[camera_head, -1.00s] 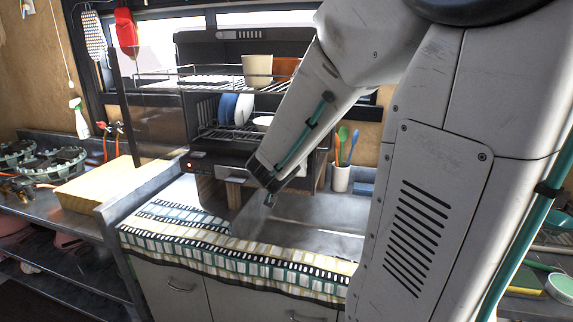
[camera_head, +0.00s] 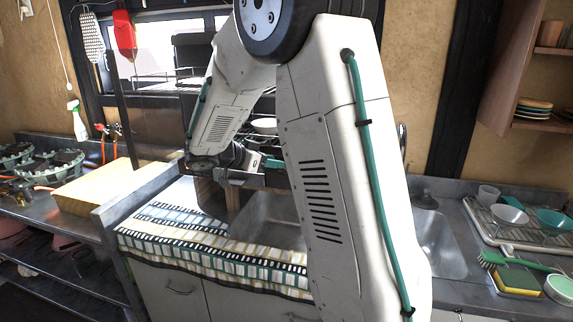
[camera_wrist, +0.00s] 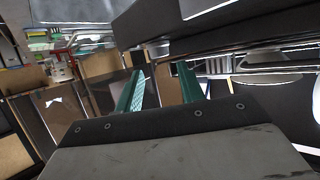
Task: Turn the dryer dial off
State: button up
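The dish dryer (camera_head: 192,46) is a dark, open unit with wire racks, standing on the counter under the window. My arm covers much of its front. I cannot make out the dial in either current view; its control panel is largely behind my wrist. My gripper (camera_head: 272,164) is sideways in front of the dryer's lower part, its teal finger pointing right. In the wrist view my gripper (camera_wrist: 160,90) shows two green fingers apart with nothing visible between them. Wire rails and a dark body, probably the dryer's, are close above and right of them.
A patterned cloth (camera_head: 205,250) covers the counter edge before the dryer. A sink (camera_head: 440,248) and a drying rack with bowls (camera_head: 510,214) are at the right. A yellow block (camera_head: 100,190) and a stove (camera_head: 45,165) are at the left.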

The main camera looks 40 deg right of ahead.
aim_at(287, 165)
jog(key=x, duration=0.6)
jog(key=shift+s, duration=0.1)
jog(key=c, duration=0.7)
jog(key=n+t, duration=0.2)
jog(key=t, duration=0.1)
jog(key=n+t, duration=0.1)
jog(key=n, duration=0.1)
jog(key=shift+s+d+t, duration=0.1)
jog(key=shift+s+t, duration=0.25)
jog(key=shift+t, duration=0.05)
jog(key=shift+s+d+n+t+y, duration=0.1)
jog(key=shift+n+t+y, duration=0.55)
jog(key=shift+n+t, duration=0.55)
jog(key=shift+s+n+t+y, duration=0.1)
jog(key=shift+n+t+y, duration=0.55)
jog(key=shift+n+t, duration=0.55)
